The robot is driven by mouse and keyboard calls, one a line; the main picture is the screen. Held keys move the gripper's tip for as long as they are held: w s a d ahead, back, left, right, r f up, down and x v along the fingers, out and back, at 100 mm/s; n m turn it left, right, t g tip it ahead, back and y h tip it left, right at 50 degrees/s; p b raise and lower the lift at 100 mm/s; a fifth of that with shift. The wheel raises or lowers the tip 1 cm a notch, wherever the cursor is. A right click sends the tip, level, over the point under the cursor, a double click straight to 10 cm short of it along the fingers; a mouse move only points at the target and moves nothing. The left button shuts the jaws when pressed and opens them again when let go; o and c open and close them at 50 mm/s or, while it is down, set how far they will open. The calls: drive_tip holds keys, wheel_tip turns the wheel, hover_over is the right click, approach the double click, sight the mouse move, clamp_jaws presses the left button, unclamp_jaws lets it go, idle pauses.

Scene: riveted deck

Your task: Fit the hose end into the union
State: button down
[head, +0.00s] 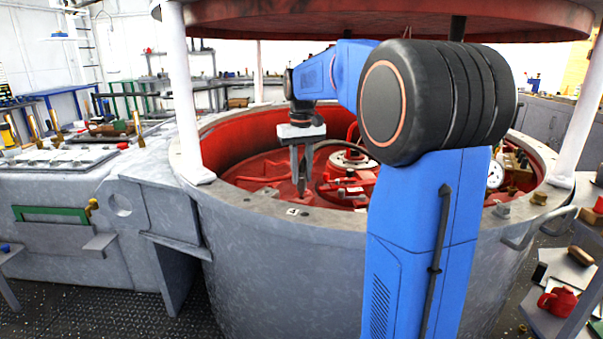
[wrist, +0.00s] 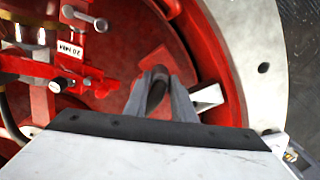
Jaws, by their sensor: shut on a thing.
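My gripper (head: 302,190) points down inside the round grey tub, over its red floor. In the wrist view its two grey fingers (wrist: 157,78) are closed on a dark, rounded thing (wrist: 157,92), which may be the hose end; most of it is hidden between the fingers. To the left in the wrist view stands red pipework (wrist: 62,75) with silver pins and a white tag. The union may be part of it, but I cannot tell which part. A dark hose (wrist: 9,112) curves at the left edge. The held thing is apart from the pipework.
The tub's grey rim (head: 290,212) surrounds the work area, with white posts (head: 188,100) and a red lid (head: 300,18) above. A round silver-topped fitting (head: 352,160) and a white gauge (head: 495,174) stand inside.

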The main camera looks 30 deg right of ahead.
drive_tip(key=shift+f, duration=1.3)
idle(0.9)
drive_tip(key=c, duration=1.4)
unclamp_jaws()
wheel_tip(320, 180, up, 12)
drive_tip(key=shift+f, duration=0.1)
